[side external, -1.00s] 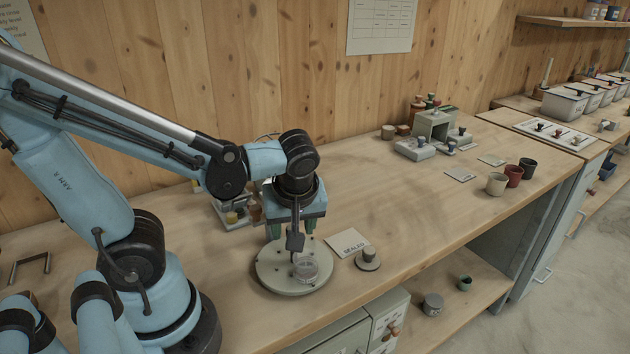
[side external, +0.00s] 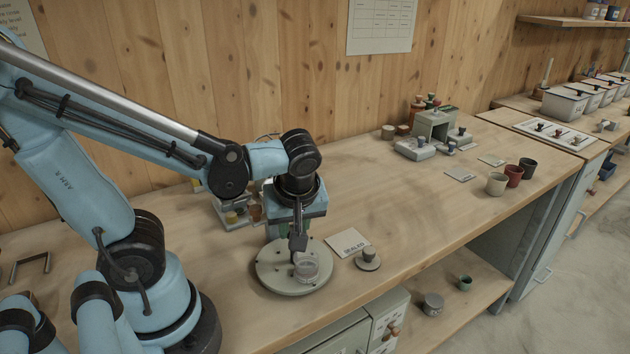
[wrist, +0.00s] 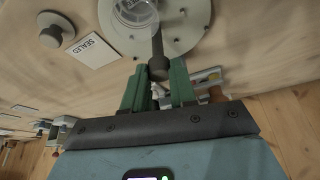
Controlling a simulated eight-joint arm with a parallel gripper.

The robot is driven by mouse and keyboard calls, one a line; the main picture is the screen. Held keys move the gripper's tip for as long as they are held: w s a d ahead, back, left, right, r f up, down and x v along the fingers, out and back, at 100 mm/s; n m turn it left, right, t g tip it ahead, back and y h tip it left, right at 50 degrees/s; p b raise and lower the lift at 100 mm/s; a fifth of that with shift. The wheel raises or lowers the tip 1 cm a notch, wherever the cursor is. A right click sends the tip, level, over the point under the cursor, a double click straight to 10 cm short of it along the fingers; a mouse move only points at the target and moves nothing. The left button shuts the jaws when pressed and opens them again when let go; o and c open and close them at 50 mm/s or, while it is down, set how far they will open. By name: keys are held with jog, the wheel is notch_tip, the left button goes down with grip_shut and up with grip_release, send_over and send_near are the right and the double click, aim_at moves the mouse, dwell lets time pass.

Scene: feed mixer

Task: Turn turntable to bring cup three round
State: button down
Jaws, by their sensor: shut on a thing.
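The round pale turntable (side external: 268,277) lies on the bench under my gripper. A clear cup (side external: 306,266) stands on its front part; the cup also shows in the wrist view (wrist: 135,12). I cannot read a number on it. A dark handle (wrist: 158,66) reaches from the turntable to my fingertips in the wrist view. My gripper (wrist: 158,86) has its green fingers shut on the end of this handle. In the side view my gripper (side external: 285,232) points down above the turntable, and its fingers are partly hidden behind a dark bar.
A card marked SEALED (side external: 349,243) lies right of the turntable, beside a small grey knobbed disc (side external: 368,259). A cluster of small items (side external: 235,213) stands behind my gripper. Several cups (side external: 497,184) stand far right. The bench between is mostly clear.

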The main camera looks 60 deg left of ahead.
jog(key=shift+n, duration=0.3)
jog(key=shift+w+n+g, duration=0.1)
jog(key=shift+n+g, duration=0.45)
jog(key=shift+n, duration=0.75)
jog(key=shift+w+n+g, duration=0.1)
jog(key=shift+n+g, duration=0.45)
jog(key=shift+n, duration=0.75)
jog(key=shift+w+n+g+h, duration=0.15)
jog(key=shift+n+g, duration=0.35)
jog(key=shift+n, duration=0.9)
jog(key=shift+s+n+g+h, duration=0.1)
jog(key=shift+n+g+h, duration=0.3)
jog(key=shift+n, duration=1.4)
jog(key=c, duration=0.9)
grip_release()
jog(key=shift+m, duration=0.3)
